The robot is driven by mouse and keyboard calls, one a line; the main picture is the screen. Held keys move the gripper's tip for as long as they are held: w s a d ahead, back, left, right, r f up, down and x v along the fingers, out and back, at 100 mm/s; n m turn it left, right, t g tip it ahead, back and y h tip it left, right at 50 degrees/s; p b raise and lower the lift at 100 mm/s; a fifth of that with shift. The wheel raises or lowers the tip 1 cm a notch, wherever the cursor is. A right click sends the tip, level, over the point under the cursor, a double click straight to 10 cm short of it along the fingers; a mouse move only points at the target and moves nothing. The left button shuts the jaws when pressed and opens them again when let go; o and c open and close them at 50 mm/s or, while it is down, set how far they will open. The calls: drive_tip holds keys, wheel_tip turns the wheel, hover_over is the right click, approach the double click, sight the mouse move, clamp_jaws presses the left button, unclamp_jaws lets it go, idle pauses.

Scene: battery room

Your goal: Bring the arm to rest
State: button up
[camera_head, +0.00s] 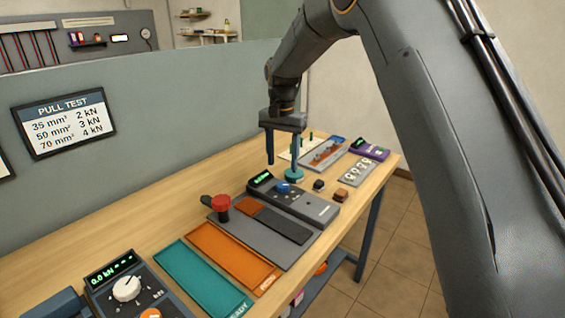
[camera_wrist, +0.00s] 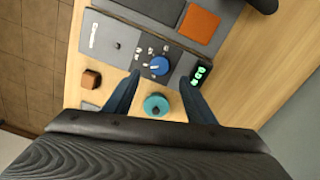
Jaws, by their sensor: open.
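My gripper (camera_head: 283,166) hangs from my arm over the workbench (camera_head: 150,218), with its two dark blue fingers pointing down. It is open, with nothing held between the fingers. In the wrist view, my gripper (camera_wrist: 160,80) has its fingertips spread either side of a meter with a blue knob (camera_wrist: 159,66). A round teal piece (camera_wrist: 156,106) shows between the fingers, nearer the palm. In the head view, the right finger overlaps the teal piece (camera_head: 294,177); I cannot tell whether they touch.
The grey meter (camera_head: 315,207) lies close by my gripper. A red knob (camera_head: 221,202), an orange tray (camera_head: 225,250) and a teal tray (camera_head: 200,280) lie nearer. A purple device (camera_head: 370,149) is at the far end. A grey partition (camera_head: 200,120) stands behind the bench.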

drive_tip(key=s+d+f+n, duration=0.1)
drive_tip(key=s+d, duration=0.5)
drive_tip(key=s, duration=0.5)
drive_tip(key=s+d+f+n, duration=0.2)
drive_tip(key=s+d, duration=0.5)
drive_tip(key=s, duration=0.3)
drive_tip(key=s+d+f+n+t, duration=0.1)
drive_tip(key=s+d+f, duration=0.1)
drive_tip(key=s+d, duration=0.5)
drive_tip(key=s, duration=0.4)
drive_tip(key=shift+s+n, duration=0.3)
drive_tip(key=shift+s, duration=0.05)
